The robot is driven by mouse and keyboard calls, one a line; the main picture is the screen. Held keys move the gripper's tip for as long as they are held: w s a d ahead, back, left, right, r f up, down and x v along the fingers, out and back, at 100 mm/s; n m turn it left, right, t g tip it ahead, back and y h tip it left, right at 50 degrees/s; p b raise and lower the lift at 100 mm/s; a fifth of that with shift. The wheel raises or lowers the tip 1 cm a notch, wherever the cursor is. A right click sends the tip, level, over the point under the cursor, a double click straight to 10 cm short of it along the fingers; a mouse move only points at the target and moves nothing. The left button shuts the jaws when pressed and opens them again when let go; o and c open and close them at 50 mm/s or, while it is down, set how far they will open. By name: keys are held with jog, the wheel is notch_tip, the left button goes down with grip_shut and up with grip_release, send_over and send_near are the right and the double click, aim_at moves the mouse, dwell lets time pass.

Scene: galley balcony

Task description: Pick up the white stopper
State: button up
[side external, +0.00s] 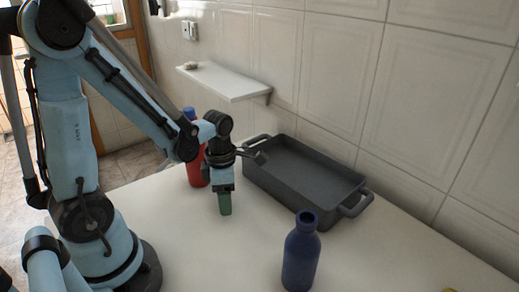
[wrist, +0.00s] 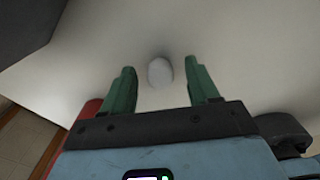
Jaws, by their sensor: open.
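The white stopper (wrist: 160,72) is a small rounded pale piece on the white table in the wrist view. It lies between and slightly beyond the two green fingers of my gripper (wrist: 163,82). The fingers are apart, with visible space on both sides of the stopper, and nothing is held. In the side external view my gripper (side external: 225,205) points down over the table, left of the grey tray. The stopper cannot be made out there.
A dark grey tray (side external: 355,183) with handles sits against the tiled wall. A red bottle (side external: 194,172) with a blue cap stands behind my gripper. A dark blue bottle (side external: 300,258) stands at the front. A white shelf (side external: 225,82) juts from the wall.

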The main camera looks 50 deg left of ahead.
grip_shut()
dwell(0.3)
jog(key=shift+r, duration=0.1)
